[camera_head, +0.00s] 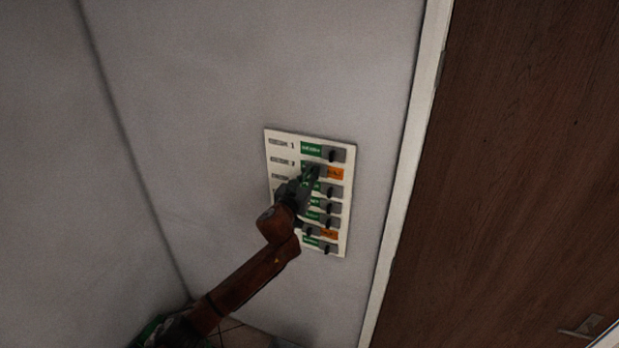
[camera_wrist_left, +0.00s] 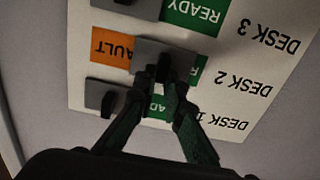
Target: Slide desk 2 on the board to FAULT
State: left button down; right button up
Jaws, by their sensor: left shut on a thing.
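The white board (camera_head: 282,151) hangs on the wall with several rows of sliders. In the left wrist view it appears upside down. My left gripper (camera_head: 313,174) is at the desk 2 row, shut on the knob of the desk 2 slider (camera_wrist_left: 178,52). The slider's grey plate sits midway, with part of the orange FAULT label (camera_wrist_left: 112,47) on one side and a strip of green (camera_wrist_left: 199,70) on the other. The desk 1 slider (camera_wrist_left: 105,97) and desk 3 slider (camera_wrist_left: 140,8) show green READY. My right gripper is out of view.
A dark brown door (camera_head: 520,150) with a white frame (camera_head: 410,150) stands right of the board. A door handle (camera_head: 583,327) is at the lower right. My left arm hides part of the board's lower rows. The wall around the board is bare.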

pick_arm(q)
jog(key=shift+w+a, duration=0.25)
jog(key=shift+a, duration=0.3)
jog(key=shift+w+a, duration=0.2)
jog(key=shift+a, duration=0.3)
jog(key=c, duration=2.4)
grip_release()
jog(key=o, duration=0.4)
jog(key=shift+a, duration=0.1)
jog(key=shift+c, duration=0.2)
jog(key=shift+o, duration=0.3)
jog(key=v, duration=1.2)
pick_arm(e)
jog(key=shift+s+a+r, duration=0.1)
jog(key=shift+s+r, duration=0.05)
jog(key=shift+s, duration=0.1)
